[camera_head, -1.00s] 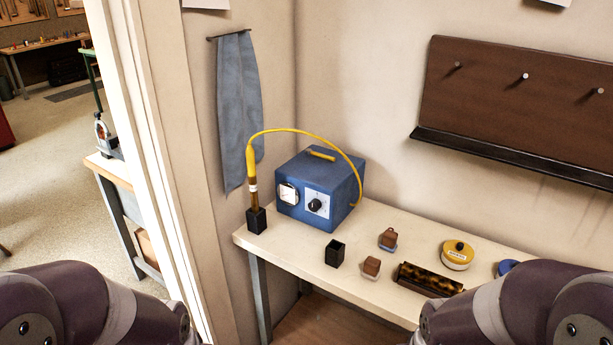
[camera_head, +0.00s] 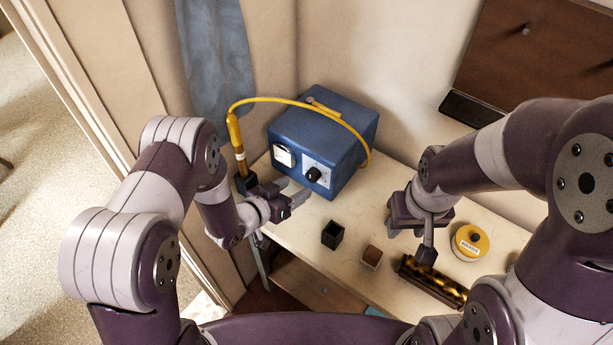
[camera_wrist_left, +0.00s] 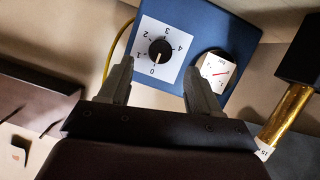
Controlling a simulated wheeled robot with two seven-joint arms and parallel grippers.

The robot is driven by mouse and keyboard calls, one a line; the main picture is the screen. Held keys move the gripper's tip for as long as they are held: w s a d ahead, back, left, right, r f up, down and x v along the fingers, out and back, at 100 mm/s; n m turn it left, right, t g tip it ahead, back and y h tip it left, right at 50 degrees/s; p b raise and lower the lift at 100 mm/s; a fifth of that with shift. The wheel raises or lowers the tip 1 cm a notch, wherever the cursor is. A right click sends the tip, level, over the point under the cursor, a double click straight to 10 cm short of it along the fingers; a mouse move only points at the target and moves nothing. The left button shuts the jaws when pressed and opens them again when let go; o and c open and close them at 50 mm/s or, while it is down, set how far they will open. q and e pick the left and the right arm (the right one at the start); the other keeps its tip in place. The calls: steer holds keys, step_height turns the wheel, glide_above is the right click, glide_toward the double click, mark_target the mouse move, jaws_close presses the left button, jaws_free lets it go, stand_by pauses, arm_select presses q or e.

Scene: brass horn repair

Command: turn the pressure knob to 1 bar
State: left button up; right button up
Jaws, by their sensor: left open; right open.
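The blue pressure unit (camera_head: 330,135) stands on the bench with a black pressure knob (camera_head: 314,174) on a white dial plate. In the left wrist view the knob (camera_wrist_left: 160,52) shows a scale from 0 to 4, and its white mark points at 0. Beside it is a round gauge (camera_wrist_left: 215,71) with a red needle; the head view shows the gauge (camera_head: 284,156) too. My left gripper (camera_head: 297,192) is open and empty in front of the unit, its fingers apart and short of the knob.
A yellow hose arcs over the unit to a yellow-handled tool (camera_head: 237,140) in a black holder, close to my left gripper.

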mark_target(310, 179)
arm_select(q)
steer(key=x, duration=0.6)
steer(key=shift+w+f+p, duration=0.1)
steer(key=shift+w+p, duration=0.1)
steer(key=shift+p, duration=0.15)
steer(key=shift+d, duration=0.1)
steer(key=c, duration=1)
